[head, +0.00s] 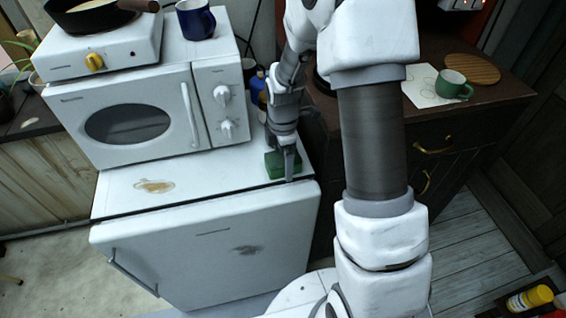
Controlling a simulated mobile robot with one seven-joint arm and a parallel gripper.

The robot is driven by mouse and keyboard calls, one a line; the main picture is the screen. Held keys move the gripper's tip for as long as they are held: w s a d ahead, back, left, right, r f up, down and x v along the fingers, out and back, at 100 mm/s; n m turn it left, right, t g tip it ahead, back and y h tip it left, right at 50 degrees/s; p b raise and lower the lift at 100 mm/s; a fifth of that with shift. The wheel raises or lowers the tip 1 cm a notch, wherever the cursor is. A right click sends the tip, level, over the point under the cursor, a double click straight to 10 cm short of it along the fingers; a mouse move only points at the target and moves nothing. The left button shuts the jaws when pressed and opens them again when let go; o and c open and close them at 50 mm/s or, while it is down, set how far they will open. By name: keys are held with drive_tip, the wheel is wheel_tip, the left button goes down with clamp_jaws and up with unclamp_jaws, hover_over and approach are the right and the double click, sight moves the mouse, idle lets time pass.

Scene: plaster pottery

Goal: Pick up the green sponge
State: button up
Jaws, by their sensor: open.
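The green sponge (273,165) lies on the white top of the small fridge (215,185), near its front right corner. My gripper (283,168) points down at the sponge, with one finger in front of the sponge's near side. The other finger is hidden, so I cannot tell whether the sponge lies between the fingers or whether they touch it. The gripper is open. The sponge rests flat and part of it is covered by the gripper.
A white microwave (128,122) stands left of the gripper, with a blue mug (195,20) and a hotplate with a pan on top. A brown cabinet (450,125) with a green mug (452,86) is at right.

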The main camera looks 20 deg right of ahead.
sight(283, 157)
drive_tip(key=shift+c, duration=0.2)
drive_tip(key=c, duration=0.9)
drive_tip(key=shift+r, duration=0.1)
drive_tip(key=shift+r, duration=0.5)
wheel_tip(283, 157, up, 3)
drive_tip(key=shift+p, duration=0.3)
drive_tip(key=s+d+r, duration=0.7)
drive_tip(key=s+d, duration=0.1)
drive_tip(key=shift+s+p, duration=0.25)
drive_tip(key=shift+p, duration=0.15)
